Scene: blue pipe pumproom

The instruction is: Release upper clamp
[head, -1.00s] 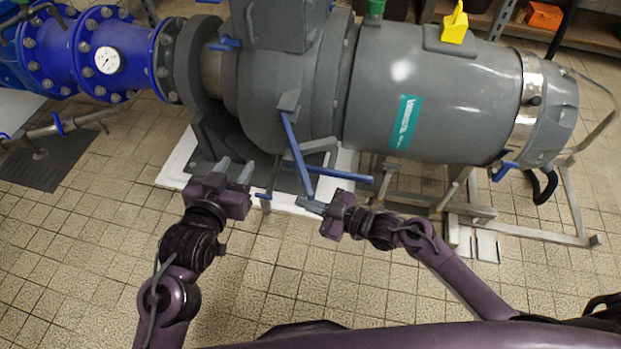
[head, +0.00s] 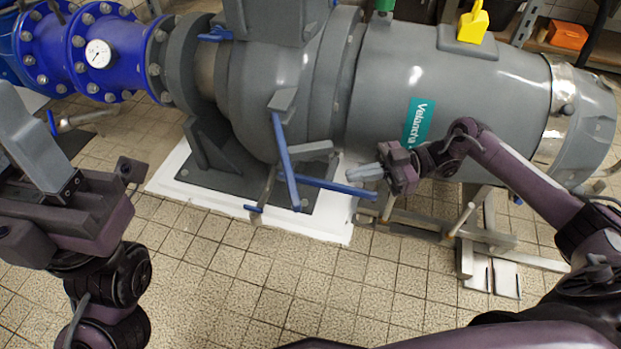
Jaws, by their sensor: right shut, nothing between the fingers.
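Two long blue clamp levers show on the grey housing in the head view. The upper lever (head: 285,160) hangs down from a grey block (head: 282,100), slanting slightly right. The lower lever (head: 330,187) runs nearly level to the right from about the same place, its tip just below my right gripper. I cannot tell whether the levers touch. My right gripper (head: 365,173) is shut and empty, pointing left, apart from the upper lever. My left gripper (head: 35,140) is large at the left edge, far from both levers; its fingers are partly cut off.
The large grey pump body (head: 460,95) with a teal label fills the upper right. A blue pipe with a gauge (head: 98,53) joins at the left. A white plinth (head: 335,225) and a metal frame (head: 430,222) stand below. Tiled floor (head: 230,280) in front is clear.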

